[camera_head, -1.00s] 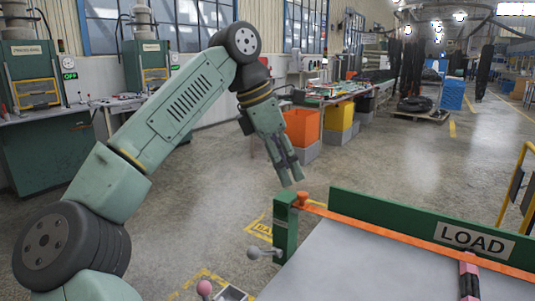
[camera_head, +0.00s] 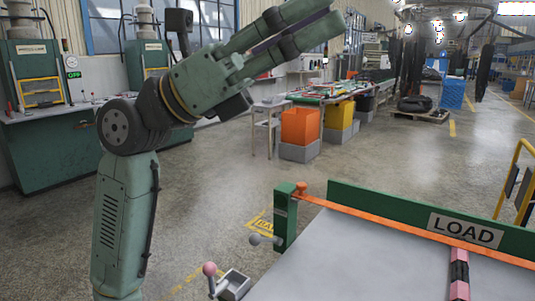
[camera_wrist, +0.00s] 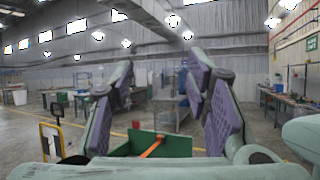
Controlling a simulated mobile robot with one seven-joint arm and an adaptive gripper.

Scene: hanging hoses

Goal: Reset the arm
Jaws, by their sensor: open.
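My gripper (camera_head: 328,16) is raised high in the head view, pointing up and to the right, with its fingers apart and nothing between them. In the wrist view my gripper (camera_wrist: 163,78) shows two green fingers with purple pads, spread wide and empty. My arm is folded upright at the left of the head view, clear of the table. Dark hoses (camera_head: 487,72) hang far off at the back right.
A grey-topped table (camera_head: 350,262) with a green LOAD board (camera_head: 400,215) stands front right. A pink and black piece (camera_head: 459,272) lies on it. Orange (camera_head: 300,126) and yellow (camera_head: 338,114) bins stand behind. Green machines (camera_head: 40,130) line the left wall. The middle floor is open.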

